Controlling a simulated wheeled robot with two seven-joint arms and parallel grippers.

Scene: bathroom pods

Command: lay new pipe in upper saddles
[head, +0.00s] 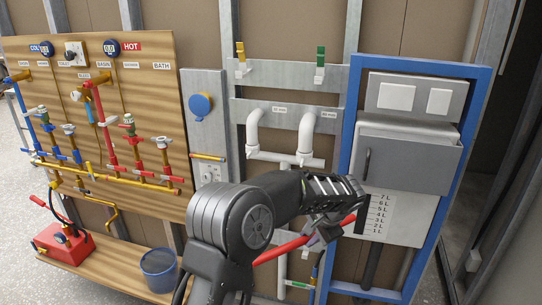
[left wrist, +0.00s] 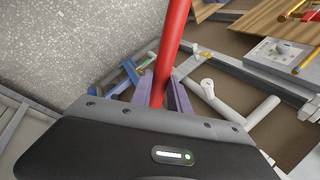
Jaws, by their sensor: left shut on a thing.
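My left gripper (head: 325,233) is in front of the lower part of the wall, left of the white litre scale. It is shut on a red pipe (head: 283,249), which slants up to the right, clear of the wall. In the left wrist view the red pipe (left wrist: 172,45) runs between the two fingers (left wrist: 160,95). Two small white brackets, one with a yellow top (head: 240,60) and one with a green top (head: 320,62), sit on the upper grey rail. I cannot tell for certain which parts are the upper saddles. My right gripper is not in view.
White bent pipes (head: 253,130) stand out from the wall above my gripper. A blue frame (head: 349,130) with a grey cistern box (head: 405,155) is on the right. The wooden pipe board (head: 130,80) is on the left, with a bucket (head: 158,270) below it.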

